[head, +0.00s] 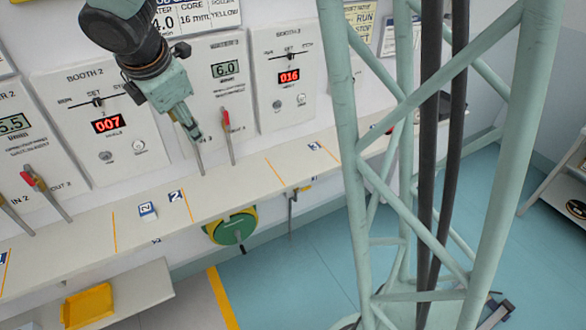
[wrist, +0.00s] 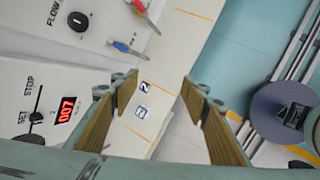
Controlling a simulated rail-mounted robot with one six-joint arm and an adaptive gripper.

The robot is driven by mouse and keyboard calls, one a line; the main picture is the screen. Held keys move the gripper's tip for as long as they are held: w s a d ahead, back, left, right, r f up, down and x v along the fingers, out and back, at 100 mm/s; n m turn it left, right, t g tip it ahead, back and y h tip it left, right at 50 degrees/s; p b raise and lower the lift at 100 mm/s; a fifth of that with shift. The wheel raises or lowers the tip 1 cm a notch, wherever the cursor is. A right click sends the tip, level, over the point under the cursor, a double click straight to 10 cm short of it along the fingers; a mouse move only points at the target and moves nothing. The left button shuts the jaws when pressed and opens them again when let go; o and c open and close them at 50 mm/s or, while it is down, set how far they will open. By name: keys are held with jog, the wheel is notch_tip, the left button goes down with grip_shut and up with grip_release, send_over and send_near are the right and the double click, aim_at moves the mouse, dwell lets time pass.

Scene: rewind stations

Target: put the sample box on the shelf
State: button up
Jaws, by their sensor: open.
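A small white box with a blue mark, likely the sample box (head: 147,211), sits on the long pale ledge (head: 225,187) below the Booth 2 panel. It also shows between my fingers in the wrist view (wrist: 141,112), beyond them. A flat blue "2" label (head: 175,196) lies beside it on the ledge. My gripper (head: 190,128) is open and empty, above the ledge and in front of the panels, apart from the box. Its two fingers with tan pads spread wide in the wrist view (wrist: 160,95). A low pale shelf (head: 145,290) stands at the lower left.
A yellow tray (head: 88,306) lies on the low shelf. Levers with red handles (head: 228,130) stick out from the panels near my gripper. A green round reel (head: 234,229) hangs below the ledge. Orange lines divide the ledge. Another shelf (head: 553,180) stands at the right edge.

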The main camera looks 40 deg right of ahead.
jog(key=s+d+r+m, duration=0.4)
jog(key=s+r+m, duration=0.1)
jog(key=s, duration=0.4)
jog(key=s+d+r+m, duration=0.3)
jog(key=s+r+m, duration=0.2)
jog(key=s, duration=0.5)
jog(key=s+a+r+m+g+y, duration=0.1)
jog(key=s+m, duration=0.8)
jog(key=s, duration=1.2)
jog(key=shift+a+r+m+y, duration=0.2)
jog(key=shift+a+m+y, duration=0.2)
jog(key=shift+a+y, duration=0.35)
jog(key=shift+d, duration=0.1)
